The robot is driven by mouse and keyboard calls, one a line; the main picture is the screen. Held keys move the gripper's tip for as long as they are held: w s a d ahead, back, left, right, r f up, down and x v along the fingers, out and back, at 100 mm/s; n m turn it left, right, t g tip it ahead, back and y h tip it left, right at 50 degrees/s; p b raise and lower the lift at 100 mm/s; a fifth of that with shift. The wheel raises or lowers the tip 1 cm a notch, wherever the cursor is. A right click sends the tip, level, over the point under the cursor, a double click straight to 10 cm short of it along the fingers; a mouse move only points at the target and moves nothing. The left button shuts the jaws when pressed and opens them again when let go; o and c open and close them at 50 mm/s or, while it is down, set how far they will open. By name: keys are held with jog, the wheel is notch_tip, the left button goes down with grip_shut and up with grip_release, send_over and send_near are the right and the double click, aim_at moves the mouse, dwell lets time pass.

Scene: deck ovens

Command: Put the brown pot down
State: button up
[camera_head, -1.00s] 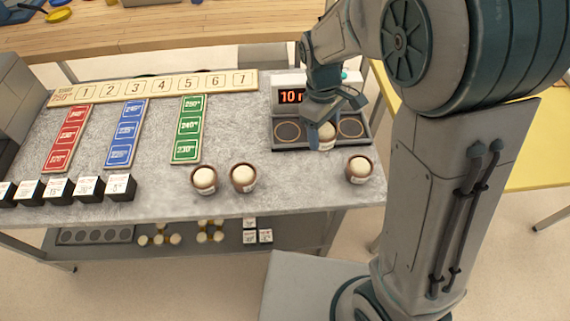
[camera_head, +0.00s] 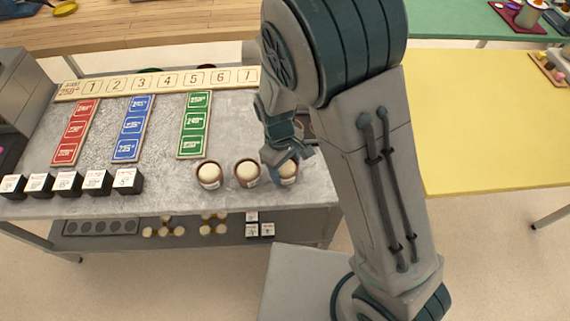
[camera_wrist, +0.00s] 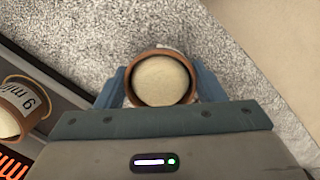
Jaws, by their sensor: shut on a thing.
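My gripper (camera_wrist: 160,82) is shut on a brown pot (camera_wrist: 190,92) with a pale round top. The same pot (camera_head: 288,172) shows in the head view, right of two similar brown pots (camera_head: 209,179) (camera_head: 247,175), near the grey counter's (camera_head: 318,190) front edge. It looks upright, in line with the other two and a small gap from the nearer one. I cannot tell whether its base touches the counter. Another brown pot labelled 9 min (camera_wrist: 12,118) is at the left in the wrist view, by the dark timer unit (camera_wrist: 70,112); whether it stands in it is unclear.
My arm hides most of the timer unit and the counter's right end. Red (camera_head: 76,133), blue (camera_head: 132,130) and green (camera_head: 195,125) strips lie on the counter. Several black-and-white blocks (camera_head: 68,184) stand at front left. A yellow table (camera_head: 490,120) is at the right.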

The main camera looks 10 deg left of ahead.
jog(key=shift+f, duration=0.2)
jog(key=o, duration=1.1)
jog(key=shift+r, duration=0.1)
jog(key=r, duration=0.4)
jog(key=a+r, duration=0.1)
jog(key=r, duration=0.3)
jog(key=w+r, duration=0.1)
jog(key=r, duration=0.3)
jog(key=shift+a+r, duration=0.1)
jog(key=shift+a, duration=0.15)
